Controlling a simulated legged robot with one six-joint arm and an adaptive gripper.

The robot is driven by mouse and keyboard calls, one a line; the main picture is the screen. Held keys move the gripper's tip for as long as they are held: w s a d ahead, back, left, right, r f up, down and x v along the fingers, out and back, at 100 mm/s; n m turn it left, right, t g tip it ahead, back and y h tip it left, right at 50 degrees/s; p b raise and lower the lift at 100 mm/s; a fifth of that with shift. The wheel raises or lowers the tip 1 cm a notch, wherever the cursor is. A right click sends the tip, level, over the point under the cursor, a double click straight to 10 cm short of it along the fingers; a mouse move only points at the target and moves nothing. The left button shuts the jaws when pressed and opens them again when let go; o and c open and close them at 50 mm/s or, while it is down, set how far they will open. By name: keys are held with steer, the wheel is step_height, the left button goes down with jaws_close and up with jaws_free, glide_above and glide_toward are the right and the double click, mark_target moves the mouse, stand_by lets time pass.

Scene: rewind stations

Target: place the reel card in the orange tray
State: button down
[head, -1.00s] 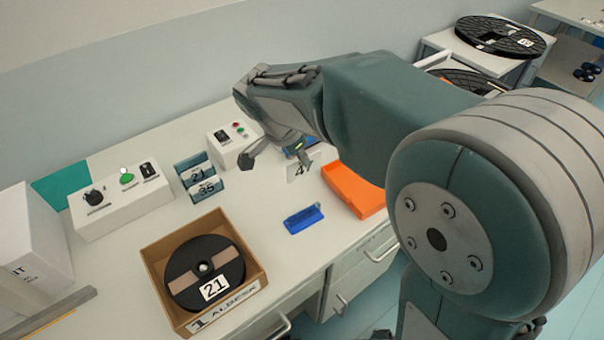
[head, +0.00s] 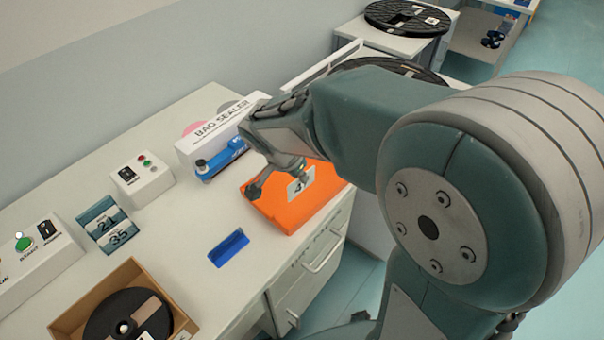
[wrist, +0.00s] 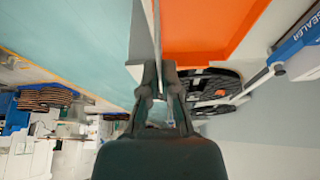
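The reel card (head: 301,184), a small white card with a dark mark, is held upright in my gripper (head: 288,176). My gripper is shut on it. In the head view the card shows in front of the orange tray (head: 275,211); whether it touches the tray floor I cannot tell. The tray sits at the right end of the bench, partly hidden by my arm. In the wrist view my fingers (wrist: 166,82) point toward the tray (wrist: 205,28), and the card is seen nearly edge-on between them.
A bag sealer (head: 215,135) stands behind the tray. A blue holder (head: 228,247) lies on the bench left of the tray. A card rack (head: 107,222), a button box (head: 142,181) and a cardboard box with a reel (head: 125,315) are further left. The bench between them is clear.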

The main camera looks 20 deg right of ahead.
steer(key=w+f, duration=0.3)
steer(key=w+d+f, duration=0.1)
steer(key=w+f, duration=0.1)
steer(key=w, duration=0.2)
steer(key=w+d+f, duration=0.1)
steer(key=w+f, duration=0.2)
steer(key=w, duration=0.1)
steer(key=shift+w+f, duration=0.1)
steer(key=shift+f, duration=0.25)
steer(key=x, duration=0.3)
steer(key=shift+s+d+f, duration=0.15)
steer(key=shift+s+f, duration=0.05)
steer(key=shift+d, duration=0.2)
steer(key=c, duration=1.3)
jaws_free()
steer(key=shift+a+f, duration=0.1)
steer(key=shift+a, duration=0.2)
steer(key=o, duration=0.5)
steer(key=shift+a, duration=0.3)
steer(key=shift+d, duration=0.3)
steer(key=v, duration=1.1)
steer(key=s+d+r+n+t+y, duration=0.1)
steer(key=s+d+r+n+y, duration=0.3)
steer(key=s+r, duration=0.65)
steer(key=s+r+n+t, duration=0.1)
steer(key=s+n, duration=0.6)
steer(key=s, duration=0.8)
steer(key=shift+r+n+t, duration=0.3)
steer(key=shift+n+t, duration=0.1)
steer(key=shift+t, duration=0.2)
